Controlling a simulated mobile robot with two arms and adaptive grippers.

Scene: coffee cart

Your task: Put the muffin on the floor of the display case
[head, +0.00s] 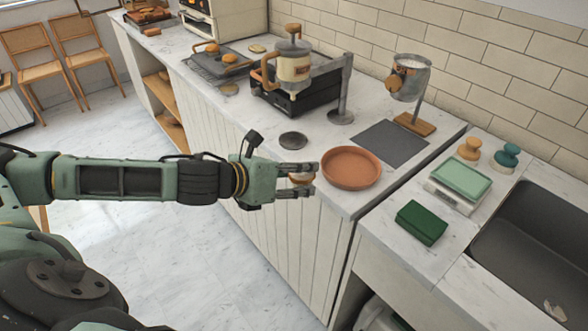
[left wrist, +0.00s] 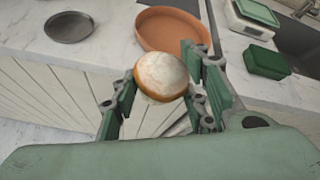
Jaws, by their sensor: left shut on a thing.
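A round muffin with a pale white top and a brown side (left wrist: 161,75) is held between the fingers of my left gripper (left wrist: 163,92). In the head view the muffin (head: 301,177) is partly hidden by the fingers of my left gripper (head: 310,180). It is held just left of a terracotta dish (head: 351,168), beside the counter's front edge. In the left wrist view the dish (left wrist: 172,27) lies just beyond the muffin. I cannot make out the display case for certain in either view. My right gripper is not in view.
A dark round disc (head: 293,140) and a grey mat (head: 390,144) lie on the counter. A coffee press (head: 293,68), a metal pitcher (head: 408,78), a scale (head: 457,185), a green block (head: 421,223) and a sink (head: 535,235) stand around. A cream-coloured appliance (head: 228,25) is at the far end.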

